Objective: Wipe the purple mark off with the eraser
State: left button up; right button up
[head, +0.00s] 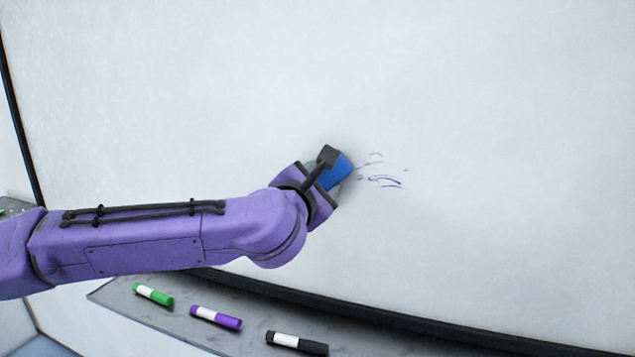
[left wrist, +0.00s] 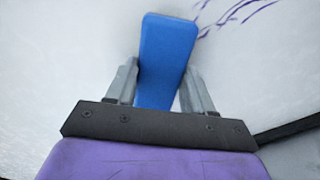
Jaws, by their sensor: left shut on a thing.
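The purple mark (head: 384,181) is a small patch of broken purple strokes on the whiteboard (head: 480,110). It also shows at the top right of the left wrist view (left wrist: 245,12). The blue eraser (head: 337,170) is at the board, just left of the strokes; whether it touches the surface is hard to tell. My left gripper (head: 328,176) is shut on the eraser, which stands between its two grey fingers in the left wrist view (left wrist: 165,60). Part of the eraser is hidden behind the gripper. My right gripper is not in view.
Below the board, a grey ledge (head: 250,322) carries a green marker (head: 153,295), a purple marker (head: 216,317) and a black marker (head: 297,343). A dark frame edge (head: 400,318) runs along the board's bottom. The board around the mark is clear.

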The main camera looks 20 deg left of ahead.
pick_arm(q)
jog(key=shift+w, duration=0.6)
